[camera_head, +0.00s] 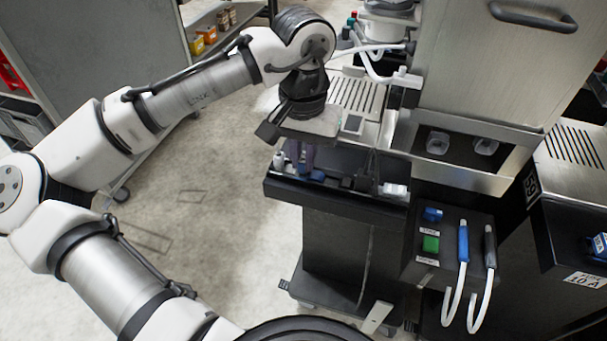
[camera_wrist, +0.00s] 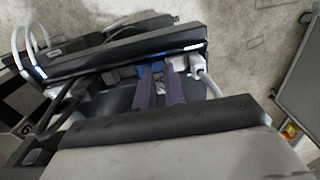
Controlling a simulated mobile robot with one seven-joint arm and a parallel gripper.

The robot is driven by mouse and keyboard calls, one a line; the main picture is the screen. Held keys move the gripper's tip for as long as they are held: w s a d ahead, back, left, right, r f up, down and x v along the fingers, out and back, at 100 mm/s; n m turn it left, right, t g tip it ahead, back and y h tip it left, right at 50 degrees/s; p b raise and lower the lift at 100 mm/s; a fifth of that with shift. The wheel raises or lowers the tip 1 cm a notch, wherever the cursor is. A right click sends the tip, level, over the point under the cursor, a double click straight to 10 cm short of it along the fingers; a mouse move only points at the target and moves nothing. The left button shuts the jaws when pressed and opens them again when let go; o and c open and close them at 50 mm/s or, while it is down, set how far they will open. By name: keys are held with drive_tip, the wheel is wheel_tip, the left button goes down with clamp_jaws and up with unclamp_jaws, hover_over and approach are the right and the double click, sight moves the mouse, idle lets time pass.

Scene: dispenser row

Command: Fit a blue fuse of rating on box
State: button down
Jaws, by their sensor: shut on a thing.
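My gripper (camera_head: 305,162) points down over a black open-topped tray (camera_head: 345,203) at the front of the machine. Its two dark purple fingers also show in the wrist view (camera_wrist: 162,90). They are shut on a blue fuse (camera_head: 313,175), low inside the tray; its blue body shows between and beyond the fingertips in the wrist view (camera_wrist: 153,68). Whether the fuse touches the tray floor, and its rating, I cannot tell. Another blue piece (camera_head: 601,244) sits on a dark box at the right edge, above a label reading 10 A.
White pieces (camera_head: 395,189) lie at the tray's right end. Right of it, a dark control box (camera_head: 448,262) has a green button (camera_head: 431,243), a small blue part (camera_head: 432,214) and two cabled plugs. A steel cabinet (camera_head: 490,65) stands behind. The floor at left is clear.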

drive_tip(key=shift+f, duration=0.55)
idle(0.9)
drive_tip(key=c, duration=1.2)
unclamp_jaws()
drive_tip(key=shift+r, duration=0.15)
wheel_tip(320, 180, up, 7)
drive_tip(key=p, duration=0.7)
wheel_tip(320, 180, up, 14)
drive_tip(key=shift+f+b, duration=0.15)
drive_tip(key=shift+b, duration=0.15)
